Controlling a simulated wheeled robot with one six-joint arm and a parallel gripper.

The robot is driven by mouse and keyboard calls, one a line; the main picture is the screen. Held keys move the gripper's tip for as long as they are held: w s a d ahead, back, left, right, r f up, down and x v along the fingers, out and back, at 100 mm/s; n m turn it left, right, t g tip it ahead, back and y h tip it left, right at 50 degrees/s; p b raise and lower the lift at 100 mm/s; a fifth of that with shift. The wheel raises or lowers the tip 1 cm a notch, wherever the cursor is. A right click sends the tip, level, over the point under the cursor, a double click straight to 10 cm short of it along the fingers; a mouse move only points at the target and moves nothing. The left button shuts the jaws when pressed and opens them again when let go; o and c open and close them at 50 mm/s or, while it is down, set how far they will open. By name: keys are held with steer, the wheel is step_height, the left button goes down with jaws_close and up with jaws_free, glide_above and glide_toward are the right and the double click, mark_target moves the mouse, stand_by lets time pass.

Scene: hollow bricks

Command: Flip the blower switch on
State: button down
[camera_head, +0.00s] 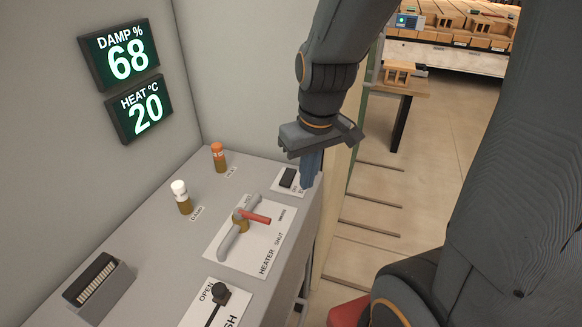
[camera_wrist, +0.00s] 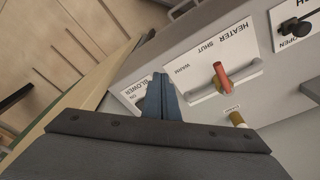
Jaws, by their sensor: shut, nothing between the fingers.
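The blower switch (camera_head: 288,177) is a small black rocker on a white plate at the far right end of the grey control panel. My gripper (camera_head: 311,172) points down just right of the switch, its blue fingers shut and empty. In the wrist view the shut fingers (camera_wrist: 161,98) lie over part of the white blower plate (camera_wrist: 126,91), where the word BLOWER shows. The fingers hide the rocker there. I cannot tell whether the fingertips touch the plate or which way the rocker is set.
A heater lever with a red handle (camera_head: 255,217) stands on the panel near the switch. An orange-topped knob (camera_head: 218,157), a white-topped knob (camera_head: 181,197) and a black lever (camera_head: 221,293) also stand up. Wall displays read damp 68 (camera_head: 120,55) and heat 20 (camera_head: 139,108).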

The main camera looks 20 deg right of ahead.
steer(key=w+d+r+n+t+y+b, duration=0.1)
steer(key=w+d+r+n+b, duration=0.1)
steer(key=w+r+n+b, duration=0.2)
steer(key=shift+w+d+r+n+y, duration=0.4)
steer(key=shift+w+r+n, duration=1.6)
steer(key=shift+w, duration=1.25)
steer(key=shift+a+f, duration=0.1)
steer(key=shift+f, duration=0.25)
steer(key=p, duration=0.2)
glide_above(291, 170)
steer(key=s, duration=0.2)
steer(key=f, duration=1.2)
steer(key=shift+w+f, duration=0.1)
steer(key=shift+w, duration=0.15)
steer(key=shift+w+f, duration=0.15)
steer(key=shift+f, duration=0.45)
steer(key=shift+w+d+f+b, duration=0.3)
steer(key=shift+f+b, duration=0.3)
steer(key=shift+b, duration=0.45)
steer(key=shift+r, duration=0.15)
steer(key=shift+s+a, duration=0.15)
